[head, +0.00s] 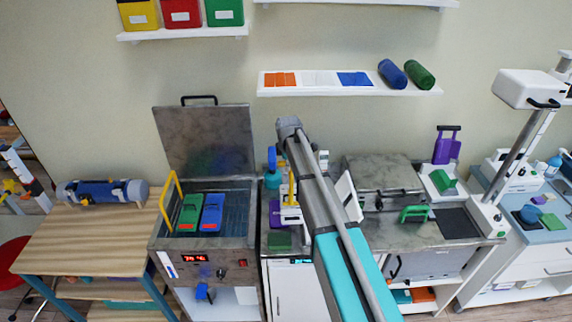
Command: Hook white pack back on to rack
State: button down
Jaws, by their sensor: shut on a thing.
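A white flat slab (347,196), which looks like the white pack, shows tilted just right of my arm. My arm covers its left side, and I cannot tell what supports it. My gripper is hidden behind my arm. The rack stands in an open steel bath (235,205) at left, with a yellow upright handle (167,200) at its left end. A green pack (189,212) and a blue pack (211,212) sit side by side in it. Room shows to the right of the blue pack.
The bath's lid (204,140) stands raised against the wall. A closed steel unit (382,178) is at right, with a green handle (413,214) before it. A wall shelf (300,91) is above. A wooden table (85,240) is at left.

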jog(key=shift+a, duration=0.1)
jog(key=w+a, duration=0.2)
jog(key=a, duration=1)
jog(key=shift+w+a, duration=0.15)
jog(key=shift+w, duration=0.2)
dwell(0.6)
jog(key=shift+a, duration=0.1)
dwell(0.3)
jog(key=w+a, duration=0.2)
jog(key=a, duration=1)
jog(key=shift+w, duration=0.25)
dwell(0.7)
jog(key=shift+a, duration=0.1)
jog(key=shift+f+b, duration=2.6)
dwell(0.5)
